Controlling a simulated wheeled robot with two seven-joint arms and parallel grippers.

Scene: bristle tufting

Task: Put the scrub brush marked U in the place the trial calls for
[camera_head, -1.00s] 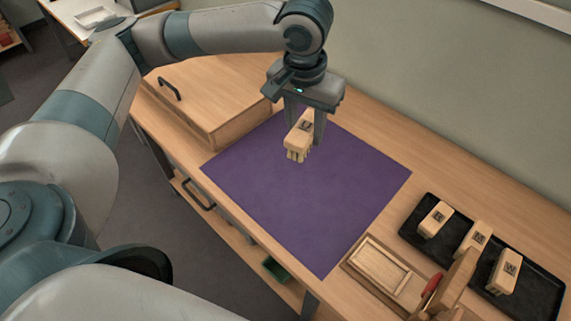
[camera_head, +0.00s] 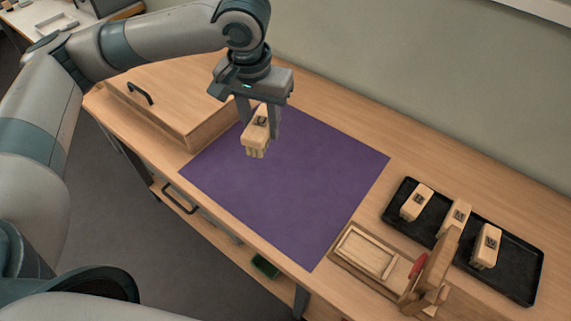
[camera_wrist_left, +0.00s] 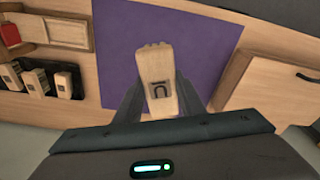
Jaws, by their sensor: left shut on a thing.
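The scrub brush marked U (camera_head: 257,138) is a pale wooden block with bristle tufts on its underside. My left gripper (camera_head: 260,128) is shut on it and holds it above the far left part of the purple mat (camera_head: 300,190). In the left wrist view the brush (camera_wrist_left: 157,72) sits between the fingers with its U facing the camera. Three similar brushes, the near one marked W (camera_head: 486,246), stand on a black tray (camera_head: 520,276) at the right. The letters on the other two are too small to read surely. My right gripper is not in view.
A wooden box or drawer unit with a black handle (camera_head: 139,92) stands left of the mat. The mat's middle is clear. A wall runs behind.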

